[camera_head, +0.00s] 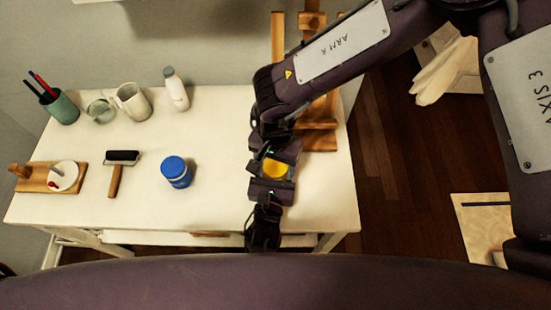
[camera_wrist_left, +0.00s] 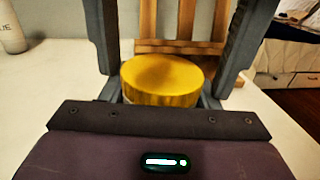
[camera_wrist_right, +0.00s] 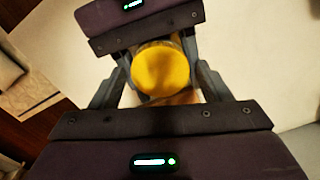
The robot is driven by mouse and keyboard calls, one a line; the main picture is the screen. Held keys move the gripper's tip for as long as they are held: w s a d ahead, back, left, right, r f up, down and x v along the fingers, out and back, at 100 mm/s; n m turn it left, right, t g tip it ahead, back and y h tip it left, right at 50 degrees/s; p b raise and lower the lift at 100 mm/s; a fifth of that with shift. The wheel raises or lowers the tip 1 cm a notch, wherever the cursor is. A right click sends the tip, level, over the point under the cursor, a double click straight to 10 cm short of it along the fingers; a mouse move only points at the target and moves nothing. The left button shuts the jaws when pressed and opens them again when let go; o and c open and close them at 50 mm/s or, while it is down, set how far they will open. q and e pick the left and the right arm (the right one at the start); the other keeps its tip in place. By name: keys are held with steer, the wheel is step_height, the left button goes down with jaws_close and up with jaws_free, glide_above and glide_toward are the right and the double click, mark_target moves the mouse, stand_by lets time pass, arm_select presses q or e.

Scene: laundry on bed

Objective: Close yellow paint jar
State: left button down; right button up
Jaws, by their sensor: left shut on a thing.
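The yellow paint jar shows its round yellow lid (camera_head: 275,170) near the right end of the table. The lid shows from the side in the left wrist view (camera_wrist_left: 162,80) and from above in the right wrist view (camera_wrist_right: 161,69). My left gripper (camera_head: 268,182) comes in from the front, low, and is shut on the jar; the jar's body is mostly hidden. My right gripper (camera_wrist_right: 160,80) is at the jar from the opposite side. Its fingers stand open on both sides of the lid, with small gaps. I cannot tell whether the lid is seated.
A blue jar (camera_head: 176,172) stands left of the grippers. A wooden easel (camera_head: 320,138) stands close behind on the right.

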steer(key=c, duration=0.9)
steer(key=m, duration=0.3)
steer(key=shift+m, duration=0.3)
steer(key=o, duration=1.1)
steer(key=shift+r, duration=2.3)
steer(key=shift+c, duration=0.4)
